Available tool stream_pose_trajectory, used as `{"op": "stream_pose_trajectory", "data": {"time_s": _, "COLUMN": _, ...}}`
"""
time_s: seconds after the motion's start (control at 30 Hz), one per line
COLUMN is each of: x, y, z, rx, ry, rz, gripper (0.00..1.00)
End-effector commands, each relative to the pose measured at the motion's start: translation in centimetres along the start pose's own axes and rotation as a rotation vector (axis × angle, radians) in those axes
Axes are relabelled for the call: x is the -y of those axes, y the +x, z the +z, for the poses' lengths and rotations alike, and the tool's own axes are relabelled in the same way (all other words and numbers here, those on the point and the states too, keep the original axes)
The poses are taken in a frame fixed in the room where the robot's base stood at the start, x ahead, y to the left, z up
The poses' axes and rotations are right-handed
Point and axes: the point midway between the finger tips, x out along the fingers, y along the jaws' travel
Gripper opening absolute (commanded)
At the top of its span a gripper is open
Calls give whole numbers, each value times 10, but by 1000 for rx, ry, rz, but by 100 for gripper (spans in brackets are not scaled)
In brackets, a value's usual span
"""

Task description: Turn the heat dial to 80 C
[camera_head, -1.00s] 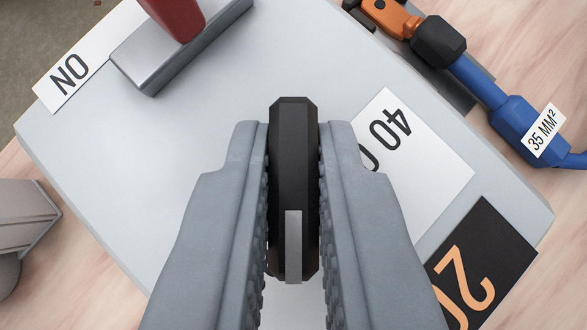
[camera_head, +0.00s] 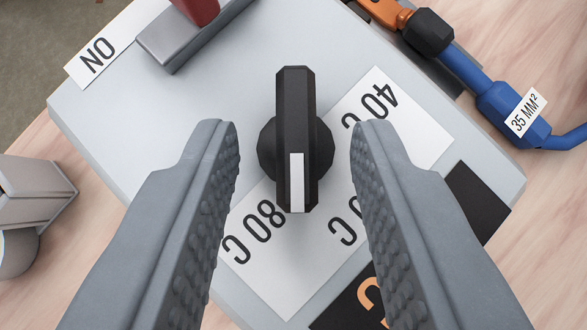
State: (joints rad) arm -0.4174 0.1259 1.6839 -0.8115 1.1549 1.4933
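The heat dial (camera_head: 295,125) is a black knob with a raised bar and a white pointer stripe. It sits on a grey panel, and its pointer end faces the bottom of the picture. A white label plate (camera_head: 290,285) beneath it reads "80 C" at the lower left, close to the pointer end, and "40 C" at the upper right. Another "C" marking at the lower right is partly hidden by a finger. My gripper (camera_head: 295,135) is open, with one finger on each side of the dial and clear gaps between the fingers and the bar.
A red-handled grey block (camera_head: 190,35) stands at the upper left beside a label reading "ON" upside down (camera_head: 98,55). A black label plate (camera_head: 480,205) lies at the right. A blue cable connector (camera_head: 510,110) tagged "35 MM²" and a grey fixture (camera_head: 35,190) flank the panel.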

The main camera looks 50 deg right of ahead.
Motion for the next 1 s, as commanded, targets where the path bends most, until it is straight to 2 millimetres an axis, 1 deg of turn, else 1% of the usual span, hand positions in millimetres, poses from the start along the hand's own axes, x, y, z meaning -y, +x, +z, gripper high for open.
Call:
{"op": "stream_pose_trajectory", "data": {"time_s": 0.03, "x": 0, "y": -11, "z": 0, "rx": -1, "ry": 0, "rz": -4, "gripper": 34}}
{"op": "stream_pose_trajectory", "data": {"time_s": 0.1, "x": 1, "y": -25, "z": -1, "rx": -1, "ry": 1, "rz": -4, "gripper": 34}}
{"op": "stream_pose_trajectory", "data": {"time_s": 0.5, "x": 1, "y": -105, "z": 0, "rx": -1, "ry": 0, "rz": -4, "gripper": 34}}
{"op": "stream_pose_trajectory", "data": {"time_s": 0.6, "x": 0, "y": -122, "z": 0, "rx": -1, "ry": -1, "rz": -3, "gripper": 34}}
{"op": "stream_pose_trajectory", "data": {"time_s": 0.7, "x": 0, "y": -136, "z": 0, "rx": 0, "ry": 0, "rz": -2, "gripper": 34}}
{"op": "stream_pose_trajectory", "data": {"time_s": 0.8, "x": 1, "y": -145, "z": 0, "rx": 0, "ry": -1, "rz": -2, "gripper": 34}}
{"op": "stream_pose_trajectory", "data": {"time_s": 1.0, "x": 0, "y": -153, "z": 1, "rx": 0, "ry": -1, "rz": -1, "gripper": 34}}
